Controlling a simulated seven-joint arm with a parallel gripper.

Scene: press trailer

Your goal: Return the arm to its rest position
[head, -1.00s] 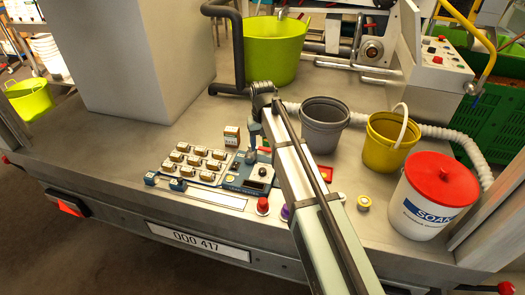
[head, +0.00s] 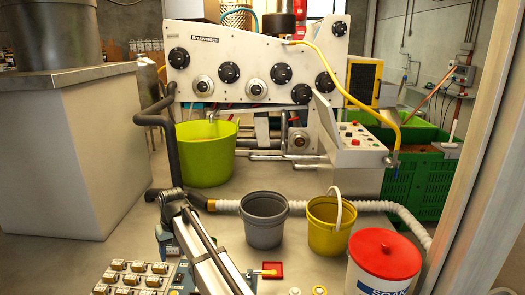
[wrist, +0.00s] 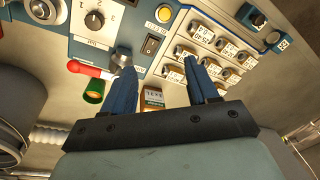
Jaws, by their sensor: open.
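My arm (head: 205,250) reaches forward over the metal deck, its end in the lower left middle of the head view. My gripper (wrist: 164,84) shows best in the wrist view: its two blue fingers stand well apart and hold nothing. A small labelled block (wrist: 152,97) appears between the fingers, apart from both. Beyond it lies a blue-edged control panel with a dial (wrist: 94,20), a red lever (wrist: 88,69) and a yellow button (wrist: 164,14). The tray of small labelled blocks (head: 130,278) is at the bottom of the head view, partly cut off.
A grey bucket (head: 265,232), a yellow bucket (head: 325,238) and a white tub with red lid (head: 385,253) stand right of my arm. A green tub (head: 206,160) and the large machine (head: 255,75) are behind. A pale block (head: 45,165) stands left.

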